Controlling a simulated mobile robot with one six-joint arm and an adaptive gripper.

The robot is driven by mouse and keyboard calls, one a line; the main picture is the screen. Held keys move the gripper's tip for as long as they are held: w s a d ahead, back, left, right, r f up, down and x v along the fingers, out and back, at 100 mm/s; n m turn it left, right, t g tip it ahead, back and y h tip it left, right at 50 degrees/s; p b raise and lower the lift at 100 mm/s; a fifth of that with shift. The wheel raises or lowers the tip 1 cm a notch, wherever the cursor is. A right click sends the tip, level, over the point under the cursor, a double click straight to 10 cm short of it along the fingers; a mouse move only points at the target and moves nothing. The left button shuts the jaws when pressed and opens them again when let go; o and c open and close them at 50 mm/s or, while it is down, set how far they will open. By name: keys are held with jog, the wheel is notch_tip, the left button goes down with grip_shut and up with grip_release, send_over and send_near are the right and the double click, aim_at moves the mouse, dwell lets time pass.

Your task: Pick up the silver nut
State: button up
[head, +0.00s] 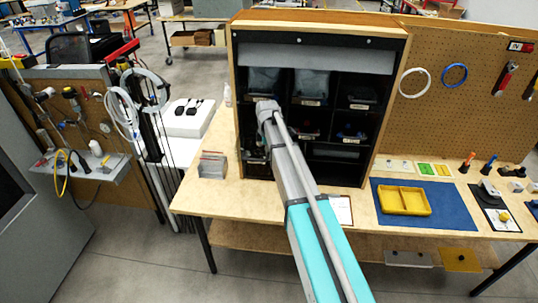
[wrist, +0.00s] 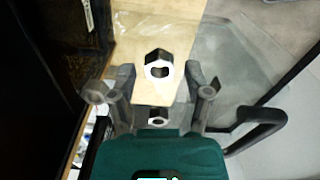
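In the wrist view, a hexagonal nut (wrist: 158,66) with a bright silvery face, dark sides and a hole shows against a pale wooden surface. It lies in line with the gap between the fingertips of my gripper (wrist: 159,78). The fingers are spread, with a visible gap on each side of the nut. I cannot tell how far the fingertips are from it in depth. In the head view, my arm reaches to the left part of the black shelf unit (head: 383,62); the fingers and the nut cannot be made out there.
A small dark shape with a bright face (wrist: 158,117) shows near the palm; I cannot tell what it is. The shelf compartments hold several grey bins (head: 312,82). A yellow tray (head: 418,211) sits on a blue mat (head: 455,213) to the right on the wooden bench (head: 240,205).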

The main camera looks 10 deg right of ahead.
grip_shut()
jog(key=shift+r, duration=0.1)
notch_tip(320, 180, up, 10)
jog(key=p, duration=1)
dwell(0.8)
